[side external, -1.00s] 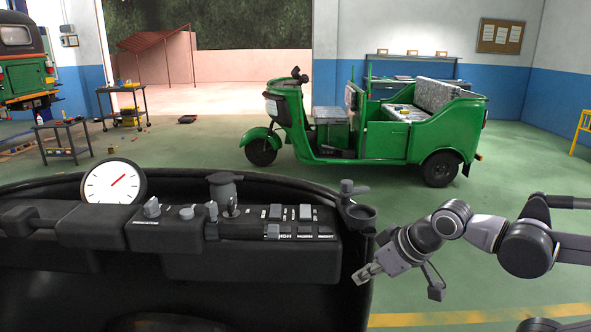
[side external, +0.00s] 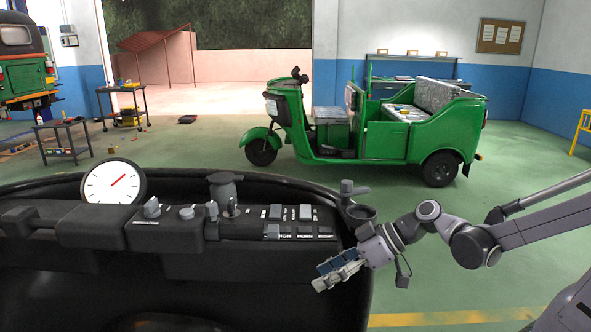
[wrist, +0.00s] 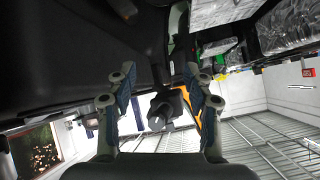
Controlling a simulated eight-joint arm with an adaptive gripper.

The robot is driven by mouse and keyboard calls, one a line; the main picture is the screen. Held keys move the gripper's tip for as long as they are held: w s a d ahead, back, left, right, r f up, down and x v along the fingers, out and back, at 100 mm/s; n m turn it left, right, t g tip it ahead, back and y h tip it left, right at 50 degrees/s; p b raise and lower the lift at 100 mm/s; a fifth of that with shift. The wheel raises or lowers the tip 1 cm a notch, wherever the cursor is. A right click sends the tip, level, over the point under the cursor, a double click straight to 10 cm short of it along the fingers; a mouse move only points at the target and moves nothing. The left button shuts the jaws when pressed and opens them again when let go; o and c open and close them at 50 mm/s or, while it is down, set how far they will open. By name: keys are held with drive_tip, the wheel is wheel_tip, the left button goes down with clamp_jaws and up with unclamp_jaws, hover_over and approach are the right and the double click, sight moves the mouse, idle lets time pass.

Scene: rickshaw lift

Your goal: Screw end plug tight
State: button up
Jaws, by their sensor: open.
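No part can be named with certainty as the end plug. A small grey knob-like piece (side external: 347,187) stands upright by a dark round cup (side external: 360,212) at the right end of the dashboard (side external: 130,225). My gripper (side external: 337,272) is below and a little left of that cup, in front of the dashboard's right end. Its fingers are open and nothing is held. In the wrist view the two blue-padded fingers (wrist: 160,85) stand apart. A dark blocky part with a grey end face (wrist: 163,110) appears between them on a stalk; I cannot tell its distance.
The dashboard carries a white round gauge (side external: 114,182), a grey capped fitting (side external: 224,186), and several knobs and switches (side external: 290,213). A green rickshaw (side external: 400,125) stands farther back. Open green floor (side external: 520,240) lies to the right around my arm.

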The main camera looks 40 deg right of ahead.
wheel_tip(320, 180, up, 2)
drive_tip(key=w+d+n+t+y, duration=0.1)
drive_tip(key=w+n+t+y, duration=0.1)
drive_tip(key=n+t+y, duration=0.3)
drive_tip(key=n, duration=0.1)
approach(272, 232)
drive_tip(key=w+d+x, duration=0.1)
drive_tip(key=x, duration=0.7)
drive_tip(key=shift+f, duration=0.45)
drive_tip(key=shift+a, duration=0.1)
clamp_jaws()
